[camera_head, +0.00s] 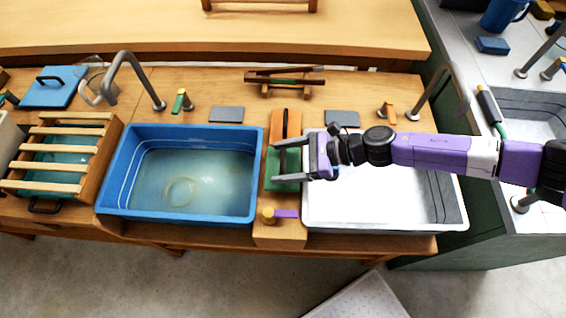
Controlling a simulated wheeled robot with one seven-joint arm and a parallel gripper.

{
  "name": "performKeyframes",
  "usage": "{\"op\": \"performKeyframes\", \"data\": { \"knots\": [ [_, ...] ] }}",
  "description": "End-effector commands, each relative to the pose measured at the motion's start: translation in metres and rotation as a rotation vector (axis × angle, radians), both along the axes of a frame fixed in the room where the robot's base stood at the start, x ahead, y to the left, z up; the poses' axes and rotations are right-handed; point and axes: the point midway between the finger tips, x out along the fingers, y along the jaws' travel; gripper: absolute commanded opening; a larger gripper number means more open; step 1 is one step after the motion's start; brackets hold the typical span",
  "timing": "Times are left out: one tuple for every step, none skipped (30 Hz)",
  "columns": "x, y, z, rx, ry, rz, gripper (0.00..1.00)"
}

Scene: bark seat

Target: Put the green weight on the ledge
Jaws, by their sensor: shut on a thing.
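My gripper (275,163) reaches in from the right, over the wooden strip between the two basins. Its two grey fingers are apart, with a green block, likely the green weight (284,186), between and under them. The fingers partly cover the block, and I cannot tell whether it is lifted off the wood. A raised wooden ledge (200,30) runs along the back, above the counter, with a wide bare top.
A blue basin (110,185) with water is left of my gripper, and a white basin (340,215) lies under my arm. An orange block (286,122) is just behind the gripper. A wooden rack (290,80) and taps stand farther back. A slatted crate (105,150) is at left.

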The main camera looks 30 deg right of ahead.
Motion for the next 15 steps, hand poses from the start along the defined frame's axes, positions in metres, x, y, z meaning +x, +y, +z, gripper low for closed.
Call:
{"op": "performKeyframes", "data": {
  "knots": [
    [0.001, 0.001, -0.006, 0.003, 0.001, -0.001, 0.09],
    [0.0, 0.001, -0.01, 0.004, 0.0, 0.0, 0.09],
    [0.0, 0.001, -0.013, 0.003, 0.001, -0.001, 0.09],
    [0.0, 0.001, -0.015, 0.003, 0.001, -0.001, 0.09],
    [0.0, 0.0, -0.016, 0.003, 0.0, -0.001, 0.09],
    [0.0, 0.0, -0.017, 0.003, 0.0, -0.001, 0.09],
    [0.0, 0.0, -0.018, 0.002, 0.0, 0.0, 0.09],
    [0.0, 0.0, -0.018, 0.002, 0.0, 0.0, 0.09],
    [0.0, 0.0, -0.017, 0.002, -0.001, 0.0, 0.09],
    [0.0, 0.0, -0.017, 0.002, -0.001, 0.0, 0.09],
    [0.0, 0.0, -0.017, 0.002, -0.001, 0.0, 0.09],
    [0.0, 0.0, -0.017, 0.002, -0.001, 0.0, 0.09],
    [0.0, 0.0, -0.017, 0.002, -0.001, 0.0, 0.09],
    [0.0, 0.0, -0.018, 0.002, 0.0, 0.0, 0.09],
    [0.0, 0.0, -0.019, 0.002, 0.0, 0.0, 0.09]
  ]
}}
